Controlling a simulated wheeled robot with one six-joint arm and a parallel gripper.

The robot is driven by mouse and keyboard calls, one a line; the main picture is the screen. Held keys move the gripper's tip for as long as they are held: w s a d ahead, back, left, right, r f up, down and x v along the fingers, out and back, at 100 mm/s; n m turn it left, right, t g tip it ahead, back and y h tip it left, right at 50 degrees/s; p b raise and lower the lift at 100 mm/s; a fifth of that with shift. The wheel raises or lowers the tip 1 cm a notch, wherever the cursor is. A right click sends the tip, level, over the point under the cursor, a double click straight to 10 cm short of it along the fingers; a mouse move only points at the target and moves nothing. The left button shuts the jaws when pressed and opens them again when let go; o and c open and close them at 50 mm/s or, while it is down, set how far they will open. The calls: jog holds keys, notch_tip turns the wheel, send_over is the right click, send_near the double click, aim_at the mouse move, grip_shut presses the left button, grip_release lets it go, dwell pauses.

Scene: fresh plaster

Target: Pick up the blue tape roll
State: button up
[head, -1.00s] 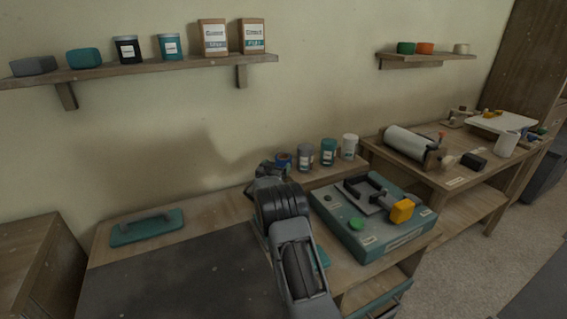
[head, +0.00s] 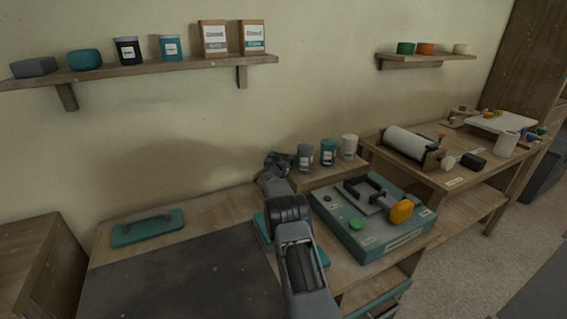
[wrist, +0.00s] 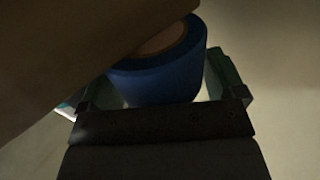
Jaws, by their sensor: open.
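The blue tape roll (wrist: 160,78) fills the middle of the wrist view, with its pale brown core facing up. My gripper (wrist: 163,72) is open, with one finger on each side of the roll. A small gap shows between the roll and the right finger; contact on the left side is hard to judge. In the head view my gripper (head: 280,162) is at the left end of the small raised wooden shelf (head: 322,178), and it hides the roll there.
A grey jar (head: 305,158), a teal jar (head: 328,152) and a white jar (head: 349,147) stand right of my gripper. A teal machine with a yellow knob (head: 401,211) is in front. A wooden surface (wrist: 60,45) crosses the wrist view's upper left.

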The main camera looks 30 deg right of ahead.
jog(key=c, duration=0.7)
jog(key=shift+c, duration=0.4)
jog(key=shift+r, duration=0.1)
